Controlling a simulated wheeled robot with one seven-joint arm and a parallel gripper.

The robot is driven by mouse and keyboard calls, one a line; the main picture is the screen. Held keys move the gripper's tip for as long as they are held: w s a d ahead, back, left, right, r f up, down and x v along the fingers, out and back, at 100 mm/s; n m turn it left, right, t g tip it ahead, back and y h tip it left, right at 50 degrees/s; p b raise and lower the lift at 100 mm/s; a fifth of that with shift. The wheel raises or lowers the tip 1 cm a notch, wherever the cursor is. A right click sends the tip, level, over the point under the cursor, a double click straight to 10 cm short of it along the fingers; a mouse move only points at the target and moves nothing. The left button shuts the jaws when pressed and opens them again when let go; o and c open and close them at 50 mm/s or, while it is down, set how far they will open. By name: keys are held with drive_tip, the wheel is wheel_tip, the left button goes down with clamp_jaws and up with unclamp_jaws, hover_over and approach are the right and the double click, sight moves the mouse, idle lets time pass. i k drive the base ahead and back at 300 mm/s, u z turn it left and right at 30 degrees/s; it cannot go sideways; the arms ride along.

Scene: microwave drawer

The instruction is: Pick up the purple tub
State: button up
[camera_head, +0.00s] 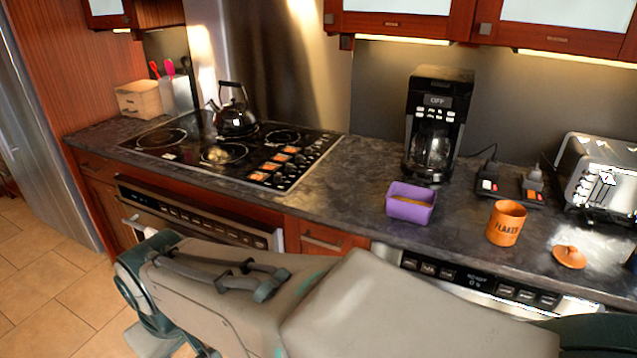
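The purple tub (411,209) is a small open rectangular container standing upright on the dark stone counter (340,202). It sits in front of the coffee maker and left of the orange canister. A brownish strip shows inside its rim; I cannot tell what it is. My grey arm crosses the bottom of the view, in front of the counter. My gripper is not in view.
A black coffee maker (437,125) stands behind the tub. An orange canister (506,223), its likely lid (569,257) and a silver toaster (600,178) are to the right. A stovetop (228,150) with a kettle (234,110) is left. Bare counter lies left of the tub.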

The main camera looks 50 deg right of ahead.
sight(410, 204)
drive_tip(key=z, duration=0.4)
drive_tip(key=i, duration=1.05)
drive_tip(key=z, duration=1.5)
drive_tip(key=i, duration=0.55)
drive_tip(key=z, duration=0.5)
